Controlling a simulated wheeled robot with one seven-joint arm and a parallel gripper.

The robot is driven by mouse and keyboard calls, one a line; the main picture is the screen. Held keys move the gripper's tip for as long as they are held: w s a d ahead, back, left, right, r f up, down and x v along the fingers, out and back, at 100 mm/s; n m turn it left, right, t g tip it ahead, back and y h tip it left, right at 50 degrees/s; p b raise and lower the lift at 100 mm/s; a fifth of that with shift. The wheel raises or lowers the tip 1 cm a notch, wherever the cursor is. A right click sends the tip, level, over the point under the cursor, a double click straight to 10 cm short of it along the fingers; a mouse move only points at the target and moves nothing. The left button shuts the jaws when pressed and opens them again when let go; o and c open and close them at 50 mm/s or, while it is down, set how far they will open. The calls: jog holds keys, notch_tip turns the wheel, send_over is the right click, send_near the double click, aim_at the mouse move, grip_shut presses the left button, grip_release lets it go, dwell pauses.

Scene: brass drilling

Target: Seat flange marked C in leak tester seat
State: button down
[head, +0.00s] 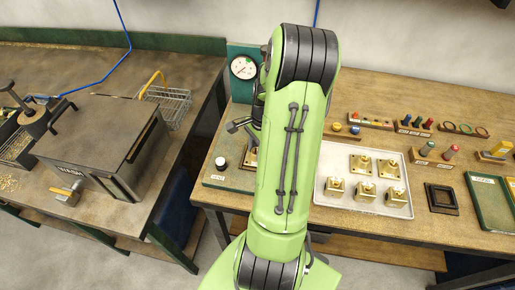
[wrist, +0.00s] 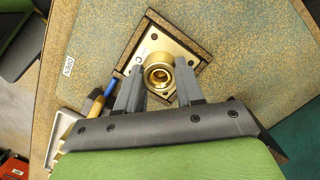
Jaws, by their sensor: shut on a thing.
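A brass flange (wrist: 160,50) with a square plate and a round hollow hub is between my gripper's fingers (wrist: 159,82) in the wrist view. The fingers are shut on its hub from both sides. Its plate lies within the outline of a dark square seat (wrist: 203,50) on the leak tester's speckled green top (wrist: 240,35). I cannot tell whether the plate is flat on the seat floor or slightly above it. In the head view the leak tester (head: 225,172) is at my arm's left; my arm hides the gripper.
A white tray (head: 325,197) with several brass flanges stands right of my arm. A dial gauge (head: 243,68) on a green panel is behind the tester. A dark square frame (head: 441,199) and a green tray (head: 488,204) lie further right. The wash machine (head: 100,140) stands on the left bench.

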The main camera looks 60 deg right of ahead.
dwell(0.4)
jog(key=c, duration=0.6)
grip_release()
jog(key=shift+c, duration=0.2)
jog(key=shift+o, duration=0.5)
jog(key=shift+f, duration=0.1)
jog(key=o, duration=0.3)
notch_tip(320, 180, up, 7)
jog(key=p, duration=0.6)
